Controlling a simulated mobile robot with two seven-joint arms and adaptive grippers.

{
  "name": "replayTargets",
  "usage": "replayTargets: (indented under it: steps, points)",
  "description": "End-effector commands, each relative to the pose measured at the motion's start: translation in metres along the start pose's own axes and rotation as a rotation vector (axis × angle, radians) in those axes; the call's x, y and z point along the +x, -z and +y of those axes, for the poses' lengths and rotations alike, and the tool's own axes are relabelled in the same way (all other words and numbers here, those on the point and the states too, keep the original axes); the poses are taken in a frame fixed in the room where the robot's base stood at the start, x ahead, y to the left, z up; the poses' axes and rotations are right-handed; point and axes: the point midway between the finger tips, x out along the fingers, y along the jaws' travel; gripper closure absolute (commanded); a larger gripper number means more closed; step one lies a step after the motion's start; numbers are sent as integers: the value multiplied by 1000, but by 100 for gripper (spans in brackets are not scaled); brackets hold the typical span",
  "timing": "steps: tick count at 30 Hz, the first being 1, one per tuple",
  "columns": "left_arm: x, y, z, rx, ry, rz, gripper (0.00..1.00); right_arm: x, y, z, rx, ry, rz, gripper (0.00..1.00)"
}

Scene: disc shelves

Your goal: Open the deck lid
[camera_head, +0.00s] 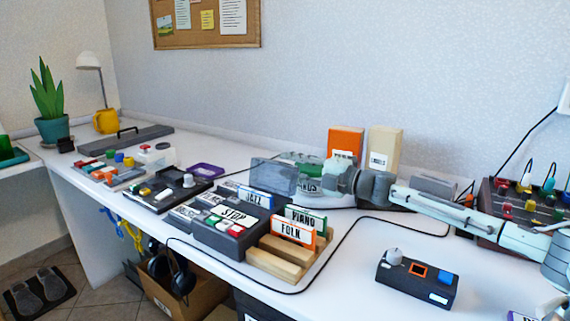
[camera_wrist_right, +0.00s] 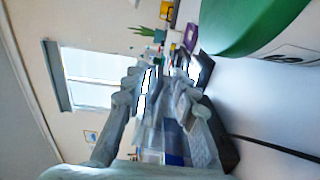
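The deck (camera_head: 227,228) is a dark box with coloured buttons and a STOP label, in the middle of the table in the head view. A see-through grey panel that looks like its lid (camera_head: 273,177) stands raised behind it. My right gripper (camera_head: 333,178) is just right of this panel, reaching in from the right. In the right wrist view its two fingers (camera_wrist_right: 158,88) are apart, with a translucent bluish panel (camera_wrist_right: 172,140) showing between them. I cannot tell whether they touch it. My left gripper is not in view.
Disc cases labelled FOLK (camera_head: 291,229) and PIANO stand in a wooden rack (camera_head: 275,263) in front. An orange box (camera_head: 345,142) and a cream box (camera_head: 384,150) stand behind my right arm. A dark control box (camera_head: 417,280) sits front right, and a black cable crosses the table.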

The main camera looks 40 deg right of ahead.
Motion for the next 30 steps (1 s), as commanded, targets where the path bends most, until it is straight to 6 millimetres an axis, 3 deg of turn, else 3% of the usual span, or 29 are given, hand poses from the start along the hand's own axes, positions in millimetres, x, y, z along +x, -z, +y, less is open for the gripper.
replayTargets:
  steps: [6,17,24,30]
  points:
    - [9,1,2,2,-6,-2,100,15,0,2,1,-2,1,73]
    - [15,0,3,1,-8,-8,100,19,1,0,0,1,2,73]
    - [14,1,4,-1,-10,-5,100,19,1,0,0,1,1,99]
    - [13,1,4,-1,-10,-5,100,19,1,0,0,1,1,100]
